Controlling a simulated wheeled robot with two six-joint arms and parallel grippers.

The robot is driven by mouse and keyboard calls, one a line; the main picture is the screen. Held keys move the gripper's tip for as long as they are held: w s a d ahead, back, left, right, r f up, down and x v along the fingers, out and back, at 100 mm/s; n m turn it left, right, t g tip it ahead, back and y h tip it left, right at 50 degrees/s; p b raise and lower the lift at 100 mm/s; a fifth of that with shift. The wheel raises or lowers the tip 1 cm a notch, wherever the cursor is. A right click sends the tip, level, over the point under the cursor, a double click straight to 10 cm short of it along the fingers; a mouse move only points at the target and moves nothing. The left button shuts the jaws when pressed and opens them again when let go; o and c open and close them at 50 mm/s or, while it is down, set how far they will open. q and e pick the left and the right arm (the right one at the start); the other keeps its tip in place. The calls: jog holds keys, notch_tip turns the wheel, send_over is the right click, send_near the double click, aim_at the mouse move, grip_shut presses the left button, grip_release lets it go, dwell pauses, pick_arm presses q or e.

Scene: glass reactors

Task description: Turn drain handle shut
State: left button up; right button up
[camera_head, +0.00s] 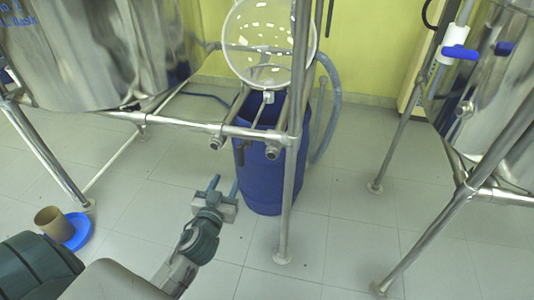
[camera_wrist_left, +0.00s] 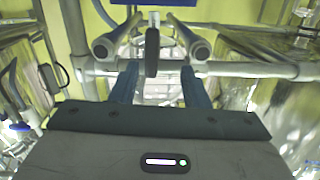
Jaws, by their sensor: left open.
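A dark drain handle (camera_head: 240,153) hangs down between two metal tube ends under the glass vessel. It also shows in the left wrist view (camera_wrist_left: 152,52), upright and near the middle. A small white fitting (camera_head: 268,97) sits above it under the vessel. My left gripper (camera_head: 224,185) is open, below and to the left of the handle in the head view. In the left wrist view its two blue fingers (camera_wrist_left: 160,78) are spread apart, with the handle seen beyond and between them. I see no contact. My right gripper is not in view.
A blue barrel (camera_head: 262,185) stands behind the metal frame (camera_head: 290,125). A steel vessel (camera_head: 100,60) is at the left and another frame with a blue-handled valve (camera_head: 460,52) at the right. A brown cup (camera_head: 52,222) and blue dish (camera_head: 78,232) are on the floor.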

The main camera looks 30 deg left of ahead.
aim_at(239, 155)
pick_arm(q)
jog(key=shift+t, duration=0.4)
jog(key=x, duration=0.3)
jog(key=r+p+x, duration=0.1)
jog(key=x, duration=0.3)
jog(key=d+r+p+x, duration=0.1)
jog(key=x, duration=0.3)
jog(key=shift+w+d+r, duration=0.1)
jog(key=shift+w+r, duration=0.05)
jog(key=shift+w, duration=0.05)
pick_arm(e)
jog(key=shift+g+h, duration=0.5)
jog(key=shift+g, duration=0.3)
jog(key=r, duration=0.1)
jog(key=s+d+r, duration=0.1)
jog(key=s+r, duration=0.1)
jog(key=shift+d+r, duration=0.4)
pick_arm(q)
grip_shut()
